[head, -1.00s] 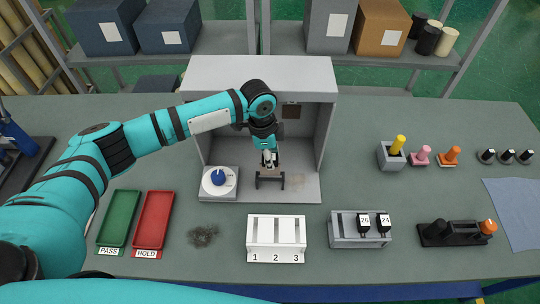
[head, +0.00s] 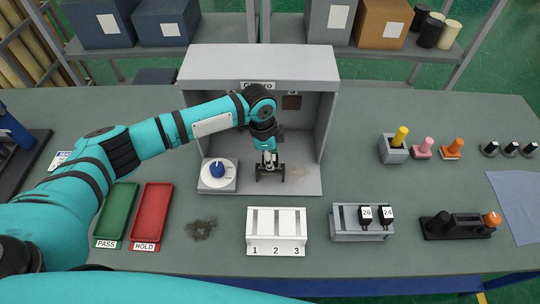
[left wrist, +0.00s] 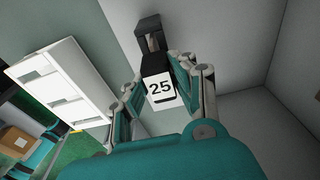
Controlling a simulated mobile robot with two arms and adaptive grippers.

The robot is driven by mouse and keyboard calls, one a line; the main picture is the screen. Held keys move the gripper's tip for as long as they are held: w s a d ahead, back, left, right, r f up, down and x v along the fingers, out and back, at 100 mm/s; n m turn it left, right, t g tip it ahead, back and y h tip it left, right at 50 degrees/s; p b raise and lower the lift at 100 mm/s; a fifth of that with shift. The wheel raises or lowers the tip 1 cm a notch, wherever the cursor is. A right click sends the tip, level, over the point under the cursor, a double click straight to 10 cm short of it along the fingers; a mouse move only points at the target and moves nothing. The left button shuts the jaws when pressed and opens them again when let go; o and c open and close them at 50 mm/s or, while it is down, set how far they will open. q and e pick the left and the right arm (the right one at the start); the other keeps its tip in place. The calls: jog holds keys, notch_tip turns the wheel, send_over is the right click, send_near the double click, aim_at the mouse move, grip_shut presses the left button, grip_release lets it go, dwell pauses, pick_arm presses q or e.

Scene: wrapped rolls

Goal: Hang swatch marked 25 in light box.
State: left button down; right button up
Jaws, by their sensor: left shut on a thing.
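My left gripper (head: 268,160) is inside the grey light box (head: 258,64), above its floor and right of the blue-knobbed white dial. In the left wrist view my left gripper (left wrist: 157,82) is shut on the swatch marked 25 (left wrist: 160,90), a black piece with a white label. A dark bracket with a square opening (left wrist: 149,32) shows just beyond the swatch; I cannot tell whether they touch. In the head view a small dark bar-like piece (head: 270,176) shows at the fingertips; the swatch's label is not readable there. My right gripper is not in view.
The dial (head: 217,175) stands at the box's front left. A white rack numbered 1, 2, 3 (head: 276,243) stands in front. A grey rack (head: 345,228) holds swatches 26 (head: 367,215) and 24 (head: 387,215). Green (head: 117,212) and red (head: 152,213) trays lie left.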

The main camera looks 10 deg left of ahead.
pick_arm(q)
jog(key=shift+f+b, duration=0.3)
jog(key=shift+f, duration=0.5)
jog(key=c, duration=1)
grip_release()
jog(key=shift+r, duration=0.1)
jog(key=shift+r, duration=0.25)
jog(key=r, duration=0.3)
jog(key=a+r, duration=0.1)
jog(key=r, duration=0.7)
jog(key=shift+s+a+r, duration=0.15)
jog(key=shift+a, duration=0.05)
